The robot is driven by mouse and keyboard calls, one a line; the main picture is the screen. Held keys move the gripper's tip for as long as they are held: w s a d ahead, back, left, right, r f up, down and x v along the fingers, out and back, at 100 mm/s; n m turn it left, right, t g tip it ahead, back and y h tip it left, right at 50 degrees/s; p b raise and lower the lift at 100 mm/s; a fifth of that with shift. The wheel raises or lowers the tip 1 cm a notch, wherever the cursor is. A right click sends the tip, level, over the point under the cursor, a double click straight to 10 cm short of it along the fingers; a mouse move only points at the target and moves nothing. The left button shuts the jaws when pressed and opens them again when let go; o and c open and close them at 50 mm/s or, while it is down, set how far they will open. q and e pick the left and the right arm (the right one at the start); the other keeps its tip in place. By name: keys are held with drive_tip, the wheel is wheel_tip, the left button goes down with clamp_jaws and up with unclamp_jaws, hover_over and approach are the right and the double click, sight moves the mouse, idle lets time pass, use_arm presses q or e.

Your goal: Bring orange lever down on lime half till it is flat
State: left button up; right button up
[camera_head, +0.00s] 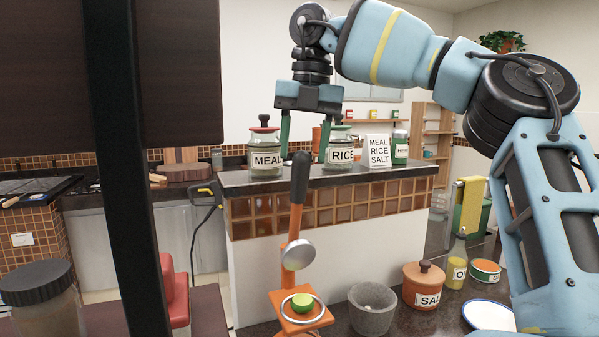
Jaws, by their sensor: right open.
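The orange lever (297,200) of a juice press stands nearly upright, with a dark grip at its top. A round metal press head (298,254) hangs on the lever's lower part, above and apart from the lime. The green lime half (302,302) sits in the metal ring of the orange press base (300,322) at the bottom of the view. My right gripper (312,150) points down, open, with its two green fingers apart. It appears above or behind the lever's dark top, which lies between the fingers in the picture; whether they touch is unclear. My left gripper is not visible.
A MEAL jar (266,158), a RICE jar (340,155) and a label card (380,152) stand on the raised tiled ledge. A stone mortar (373,318), a SALT pot (425,290) and a blue-rimmed plate (489,316) stand right of the press. A dark post crosses the left.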

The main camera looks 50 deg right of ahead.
hover_over(301, 202)
drive_tip(key=shift+f, duration=2.5)
drive_tip(key=shift+c, duration=0.3)
clamp_jaws()
